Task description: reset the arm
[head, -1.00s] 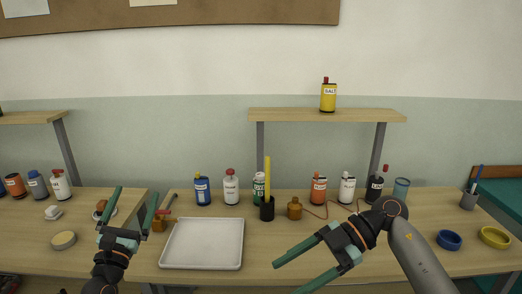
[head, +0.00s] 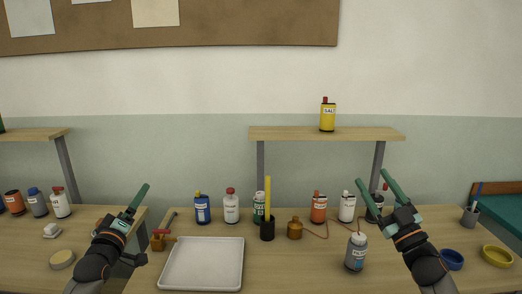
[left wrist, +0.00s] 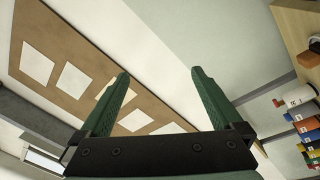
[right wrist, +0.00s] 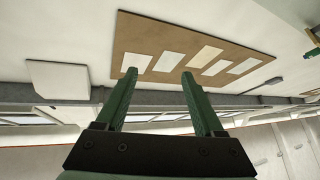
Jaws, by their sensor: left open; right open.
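My left gripper (head: 141,195) is raised over the left part of the table, pointing up and seen nearly side-on. In the left wrist view its two fingers (left wrist: 158,75) stand apart with nothing between them. My right gripper (head: 374,178) points up above the right part of the table, its fingers spread and empty. The right wrist view shows its open fingers (right wrist: 157,75) with only wall and pinboard beyond. Both grippers are clear of all objects.
A white tray (head: 243,262) lies on the table between the arms. A grey bottle (head: 355,252) stands just left of my right wrist. Several bottles line the back, below a shelf (head: 325,133) bearing a yellow bottle (head: 328,117). Blue (head: 452,260) and yellow (head: 497,256) rings lie right.

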